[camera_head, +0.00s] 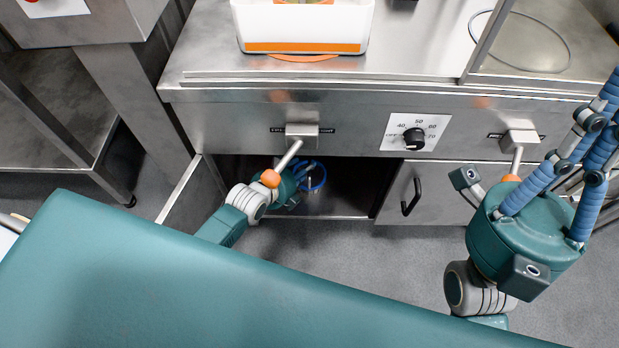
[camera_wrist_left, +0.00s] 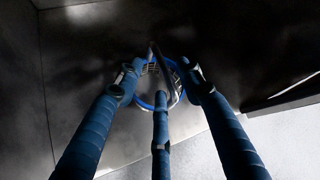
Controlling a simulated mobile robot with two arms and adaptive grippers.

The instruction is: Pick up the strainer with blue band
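The strainer with the blue band (camera_head: 316,178) is low inside the open cabinet under the counter, partly hidden by my left gripper. In the left wrist view its blue rim (camera_wrist_left: 143,104) and some metal mesh show between my fingers. My left gripper (camera_head: 302,172) reaches into the cabinet beside it. In the wrist view the left fingers (camera_wrist_left: 160,80) are spread, two at the sides of the rim and one in front of it; I cannot tell whether they touch it. My right gripper (camera_head: 600,120) is raised at the right, away from the strainer, with its fingertips near the picture edge.
The counter front (camera_head: 240,120) overhangs the cabinet. Two drain levers with orange knobs (camera_head: 270,178) (camera_head: 511,178) stick out, the left one close over my left arm. An open door (camera_head: 192,200) stands left of the opening; a closed door (camera_head: 430,193) is right. A dial (camera_head: 413,138) is above.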

